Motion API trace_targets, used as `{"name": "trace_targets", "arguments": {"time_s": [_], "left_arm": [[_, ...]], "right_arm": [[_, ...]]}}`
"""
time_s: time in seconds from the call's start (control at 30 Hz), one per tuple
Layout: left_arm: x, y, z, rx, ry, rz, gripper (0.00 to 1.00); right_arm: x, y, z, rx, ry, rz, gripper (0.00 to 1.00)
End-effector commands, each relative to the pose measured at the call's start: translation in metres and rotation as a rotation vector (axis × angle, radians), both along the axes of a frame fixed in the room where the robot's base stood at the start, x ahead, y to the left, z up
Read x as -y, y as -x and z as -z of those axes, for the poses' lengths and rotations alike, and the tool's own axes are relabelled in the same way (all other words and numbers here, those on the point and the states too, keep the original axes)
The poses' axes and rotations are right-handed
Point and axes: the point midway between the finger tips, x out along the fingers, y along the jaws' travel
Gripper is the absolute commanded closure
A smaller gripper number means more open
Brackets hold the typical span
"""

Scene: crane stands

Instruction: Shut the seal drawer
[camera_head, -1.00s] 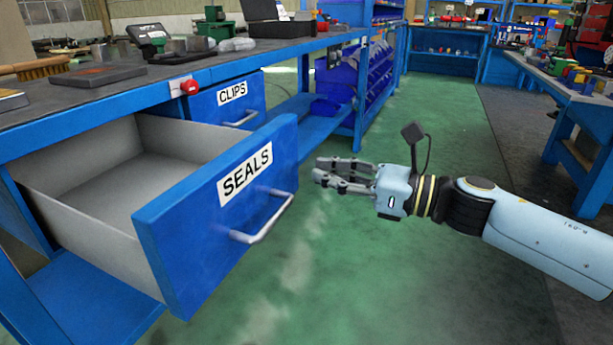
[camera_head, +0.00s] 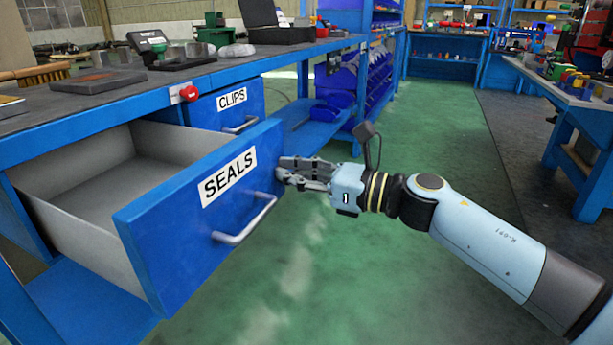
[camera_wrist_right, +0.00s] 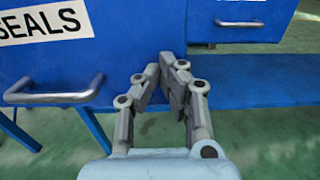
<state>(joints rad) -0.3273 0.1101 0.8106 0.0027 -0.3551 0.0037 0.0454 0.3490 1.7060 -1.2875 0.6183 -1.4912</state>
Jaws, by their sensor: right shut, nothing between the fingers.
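The seal drawer (camera_head: 205,205) is blue with a white SEALS label and a silver bar handle (camera_head: 245,219). It is pulled well out of the bench, and its grey inside looks empty. My right gripper (camera_head: 280,172) is shut and empty beside the right end of the drawer front, above the handle's right end. In the right wrist view the drawer front (camera_wrist_right: 100,70) fills the left, and the fingertips (camera_wrist_right: 167,65) are by its right edge. I cannot tell whether they touch it. My left gripper is not in view.
The CLIPS drawer (camera_head: 227,104) sits just beyond, looking shut. A red button (camera_head: 188,93) is on the bench edge above. The bench top (camera_head: 110,100) carries a brush, a dark block and a scale. The green floor on the right is clear.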

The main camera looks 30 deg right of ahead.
Motion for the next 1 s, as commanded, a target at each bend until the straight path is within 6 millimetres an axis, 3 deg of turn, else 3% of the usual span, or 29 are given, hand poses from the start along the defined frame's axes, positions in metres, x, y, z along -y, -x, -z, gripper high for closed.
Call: {"name": "trace_targets", "arguments": {"time_s": [0.43, 0.6, 0.8, 1.0], "left_arm": [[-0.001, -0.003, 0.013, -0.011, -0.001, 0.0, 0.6], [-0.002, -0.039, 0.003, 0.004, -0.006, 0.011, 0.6], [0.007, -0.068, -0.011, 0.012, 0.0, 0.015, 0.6], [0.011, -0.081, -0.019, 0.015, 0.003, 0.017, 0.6]], "right_arm": [[-0.083, -0.105, 0.001, 0.001, -0.005, -0.001, 1.0], [-0.109, -0.139, 0.003, 0.0, -0.002, -0.002, 1.0], [-0.129, -0.165, 0.002, -0.001, -0.001, -0.001, 1.0], [-0.138, -0.176, 0.001, 0.0, 0.0, 0.0, 1.0]]}}
